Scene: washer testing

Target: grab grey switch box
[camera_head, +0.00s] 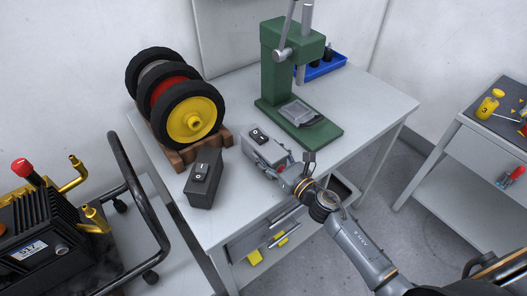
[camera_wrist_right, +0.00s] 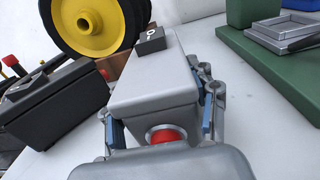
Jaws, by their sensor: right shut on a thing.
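The grey switch box (camera_head: 262,148) stands on the white table, with a dark rocker switch on its top. In the right wrist view the grey switch box (camera_wrist_right: 155,90) fills the middle, with a red round part on its near end. My right gripper (camera_head: 281,163) reaches it from the lower right. In the wrist view the fingers of my right gripper (camera_wrist_right: 160,118) lie along both sides of the box, shut on it. Whether the box touches the table is hard to tell. My left gripper is not in view.
A black switch box (camera_head: 203,180) stands close to the left. Wheels on a wooden rack (camera_head: 176,153) are behind it. A green press (camera_head: 283,75) and a blue tray (camera_head: 325,67) stand farther back. The table's front edge is near; the table right of the press is clear.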

